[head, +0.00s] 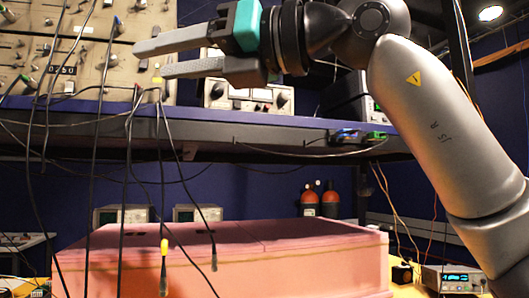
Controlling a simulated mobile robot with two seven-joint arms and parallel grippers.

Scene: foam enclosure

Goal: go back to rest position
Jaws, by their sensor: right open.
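My right gripper (150,60) is high in the upper left of the head view, in front of the instrument panel. Its two long grey fingers point left and stand apart. One finger is above the other, and I see nothing held between them. A yellow-tipped plug (157,80) shows close to the lower fingertip; I cannot tell whether they touch. My right arm (430,110) reaches in from the right edge. My left gripper is not in view.
Black cables (92,150) hang from the panel (30,60) over the shelf edge (240,140). A pink foam block (320,262) stands below. Orange bottles (320,203) and bench instruments (455,279) stand farther back and to the right. A yellow-ended cable (164,247) hangs before the foam.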

